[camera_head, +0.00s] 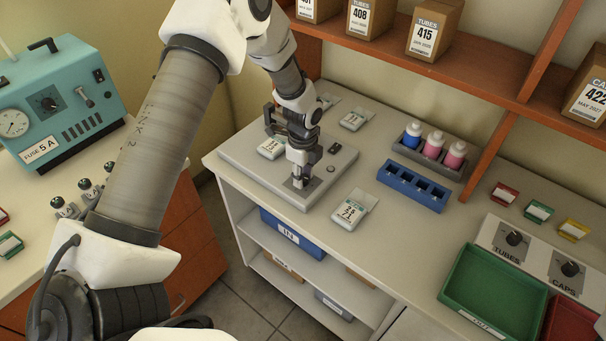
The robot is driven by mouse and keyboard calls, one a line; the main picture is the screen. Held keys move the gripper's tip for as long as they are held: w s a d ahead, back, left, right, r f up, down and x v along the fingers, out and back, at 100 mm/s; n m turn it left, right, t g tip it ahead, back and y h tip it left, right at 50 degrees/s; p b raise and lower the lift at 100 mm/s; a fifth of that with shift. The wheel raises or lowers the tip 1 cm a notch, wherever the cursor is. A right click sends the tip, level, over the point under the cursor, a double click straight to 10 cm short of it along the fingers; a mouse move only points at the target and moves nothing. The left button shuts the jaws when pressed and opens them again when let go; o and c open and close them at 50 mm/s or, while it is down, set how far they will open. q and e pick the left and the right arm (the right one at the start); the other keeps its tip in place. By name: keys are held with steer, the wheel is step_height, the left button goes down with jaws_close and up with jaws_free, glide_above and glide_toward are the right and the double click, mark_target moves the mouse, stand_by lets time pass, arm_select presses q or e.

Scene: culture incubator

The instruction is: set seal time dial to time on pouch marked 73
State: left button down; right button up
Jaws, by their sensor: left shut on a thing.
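A grey flat sealer (330,176) lies on the white counter. Other pouches lie behind (355,119) and on the sealer (271,148). My right gripper is not in view.
A blue rack (412,187) and a grey tray of bottles (436,151) stand to the right of the sealer. Boxes stand on the wooden shelf (480,85) above. A teal machine (65,100) stands at left.

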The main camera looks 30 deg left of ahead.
arm_select(q)
steer(key=shift+s+f, duration=0.1)
steer(key=shift+f, duration=0.05)
steer(key=c, duration=0.8)
jaws_free()
step_height(320, 180, up, 12)
steer(key=shift+r, duration=0.1)
